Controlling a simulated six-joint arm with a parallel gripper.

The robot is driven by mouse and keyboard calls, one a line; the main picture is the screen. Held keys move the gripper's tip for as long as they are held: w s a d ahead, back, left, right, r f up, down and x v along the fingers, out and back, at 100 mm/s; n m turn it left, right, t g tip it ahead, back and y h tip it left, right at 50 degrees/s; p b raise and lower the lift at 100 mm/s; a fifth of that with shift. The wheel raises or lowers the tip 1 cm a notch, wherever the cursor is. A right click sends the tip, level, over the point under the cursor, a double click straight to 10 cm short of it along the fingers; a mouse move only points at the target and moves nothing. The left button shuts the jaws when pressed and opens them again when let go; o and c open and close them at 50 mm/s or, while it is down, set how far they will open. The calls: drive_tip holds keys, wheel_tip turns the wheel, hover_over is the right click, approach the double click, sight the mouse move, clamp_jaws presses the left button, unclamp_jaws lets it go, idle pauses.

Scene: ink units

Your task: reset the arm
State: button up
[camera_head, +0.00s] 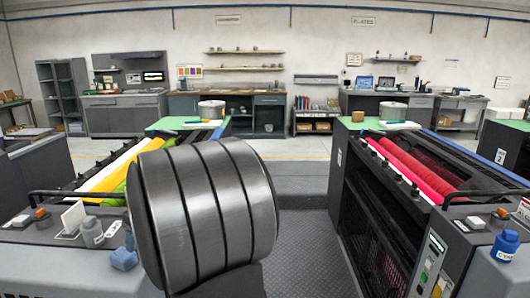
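A large dark grey ribbed cylinder, part of my own arm, fills the middle left of the view close to the camera. My gripper itself is not in view. The arm part hides some of the left ink unit (35,262), whose rollers (112,176) show yellow and green. The right ink unit (345,190) stands apart on the other side, with pink and red rollers (415,170).
A blue bottle (505,246) is on the right unit's near end. Dark floor (308,250) lies clear between the units. Workbenches (270,105) line the back wall.

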drive_tip(key=d+r, duration=0.6)
drive_tip(key=r, duration=0.3)
drive_tip(key=a+r+n, duration=0.1)
drive_tip(key=a+n, duration=0.1)
drive_tip(key=a, duration=1.7)
drive_tip(key=s+a+n, duration=0.1)
drive_tip(key=s+a, duration=0.5)
drive_tip(key=a, duration=0.4)
drive_tip(key=s+a+n+g, duration=0.1)
drive_tip(key=s+a, duration=0.5)
drive_tip(key=a, duration=0.3)
drive_tip(key=shift+a+f+g, duration=0.15)
drive_tip(key=shift+a+g, duration=0.15)
drive_tip(key=shift+a, duration=0.1)
drive_tip(key=shift+d, duration=0.1)
drive_tip(key=w+d+m, duration=0.1)
drive_tip(key=w+d, duration=0.4)
drive_tip(key=d, duration=0.4)
drive_tip(key=w+d, duration=0.5)
drive_tip(key=d, duration=0.3)
drive_tip(key=shift+w+d+r+m+t, duration=0.3)
drive_tip(key=shift+d+r+m+t, duration=0.05)
drive_tip(key=shift+m+t, duration=0.05)
